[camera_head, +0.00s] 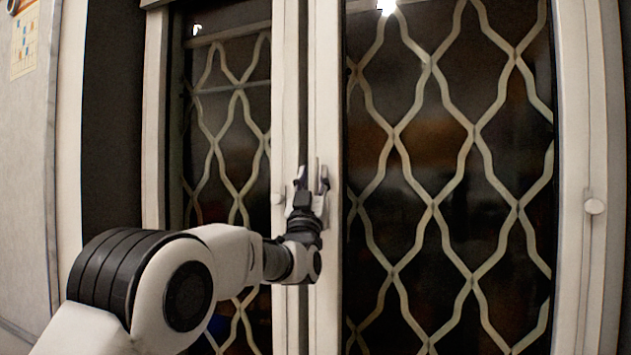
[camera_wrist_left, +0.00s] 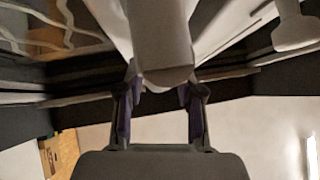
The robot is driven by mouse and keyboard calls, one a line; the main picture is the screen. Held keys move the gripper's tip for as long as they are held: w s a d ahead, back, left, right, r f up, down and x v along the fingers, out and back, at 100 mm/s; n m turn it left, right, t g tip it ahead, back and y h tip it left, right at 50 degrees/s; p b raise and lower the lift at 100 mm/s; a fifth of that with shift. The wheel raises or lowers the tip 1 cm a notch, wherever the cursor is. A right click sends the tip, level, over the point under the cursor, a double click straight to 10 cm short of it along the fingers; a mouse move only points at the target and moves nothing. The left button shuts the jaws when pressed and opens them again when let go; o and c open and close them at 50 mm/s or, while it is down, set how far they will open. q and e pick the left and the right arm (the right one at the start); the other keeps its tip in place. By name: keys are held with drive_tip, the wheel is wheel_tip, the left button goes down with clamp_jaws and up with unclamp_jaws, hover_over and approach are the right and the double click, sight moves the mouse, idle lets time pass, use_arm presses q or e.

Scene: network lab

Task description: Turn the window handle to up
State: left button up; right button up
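The window handle (camera_wrist_left: 160,40) is a pale, thick bar with a rounded end in the left wrist view. It reaches in from the top edge, and its end lies between the fingertips of my left gripper (camera_wrist_left: 161,88). The fingers stand apart on both sides of it; I cannot tell whether they touch it. In the head view my left gripper (camera_head: 312,182) points up at the pale middle post of the window (camera_head: 325,90), with its fingers spread. The handle is mostly hidden there, and its direction is hard to tell. My right gripper is not in view.
A wavy metal lattice (camera_head: 432,205) lies behind the dark panes. A board with a yellowish paper (camera_head: 23,42) is at the far left.

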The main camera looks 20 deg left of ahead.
use_arm(q)
drive_tip(key=shift+w+a+f, duration=0.1)
drive_tip(key=shift+a+f, duration=0.05)
drive_tip(key=shift+f, duration=0.2)
drive_tip(key=v, duration=1.2)
